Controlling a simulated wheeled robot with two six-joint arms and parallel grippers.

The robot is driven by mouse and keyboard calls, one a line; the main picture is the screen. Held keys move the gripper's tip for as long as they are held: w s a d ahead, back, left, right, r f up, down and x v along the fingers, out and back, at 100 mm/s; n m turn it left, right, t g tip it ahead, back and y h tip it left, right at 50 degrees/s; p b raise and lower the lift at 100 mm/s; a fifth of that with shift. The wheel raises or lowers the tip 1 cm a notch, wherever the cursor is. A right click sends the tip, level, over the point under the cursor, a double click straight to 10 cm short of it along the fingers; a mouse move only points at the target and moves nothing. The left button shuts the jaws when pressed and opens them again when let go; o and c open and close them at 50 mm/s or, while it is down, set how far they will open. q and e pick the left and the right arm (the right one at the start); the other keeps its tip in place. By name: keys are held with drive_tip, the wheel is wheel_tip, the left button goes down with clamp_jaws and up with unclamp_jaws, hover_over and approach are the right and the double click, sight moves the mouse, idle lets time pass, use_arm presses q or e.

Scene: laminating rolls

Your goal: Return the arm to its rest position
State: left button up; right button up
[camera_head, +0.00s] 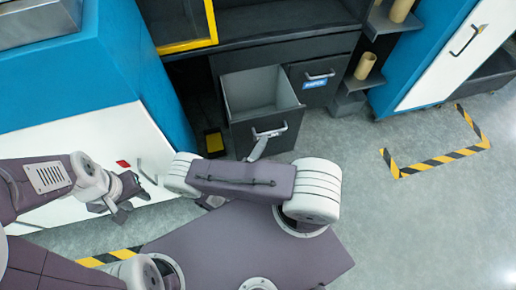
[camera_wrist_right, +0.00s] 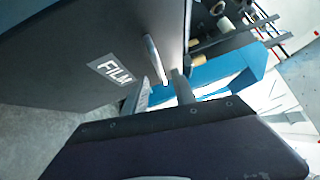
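The open drawer (camera_head: 262,95) is pulled out of the dark cabinet and looks empty inside. Its front carries a metal handle (camera_head: 269,132), and in the right wrist view a FILM label (camera_wrist_right: 110,68) beside the handle (camera_wrist_right: 155,58). My right gripper (camera_wrist_right: 161,91) has its two fingers apart, close to the handle; whether they touch it is not clear. In the head view, my right arm's link mostly hides this gripper, with a pale part showing just below the handle. My left gripper (camera_head: 122,197) is beside the white cabinet front, apparently empty; its finger gap is unclear.
A closed drawer (camera_head: 318,80) with a blue label is right of the open one. Shelves with rolls (camera_head: 365,66) stand further right. A blue and white cabinet (camera_head: 75,75) is at the left. Striped tape (camera_head: 440,160) marks clear floor at the right.

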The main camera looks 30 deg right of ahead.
drive_tip(key=v, duration=0.3)
drive_tip(key=shift+s, duration=0.1)
idle(0.3)
drive_tip(key=s+d+r+m+g+y, duration=0.1)
drive_tip(key=s+r+m+g+y, duration=0.25)
drive_tip(key=m+g, duration=0.55)
drive_tip(key=s+r+m+g+y, duration=0.35)
drive_tip(key=m+g, duration=0.25)
drive_tip(key=m, duration=0.7)
drive_tip(key=w+a+r+m+t+y, duration=0.25)
drive_tip(key=r+m+y, duration=0.2)
drive_tip(key=m, duration=0.45)
drive_tip(key=w+a+r+m+t+y, duration=0.1)
drive_tip(key=r+m+t+y, duration=0.3)
drive_tip(key=m, duration=0.5)
wheel_tip(320, 180, up, 38)
drive_tip(key=m+y+p, duration=0.1)
drive_tip(key=p, duration=3.7)
drive_tip(key=shift+w+f+p, duration=0.2)
drive_tip(key=shift+w+p, duration=0.15)
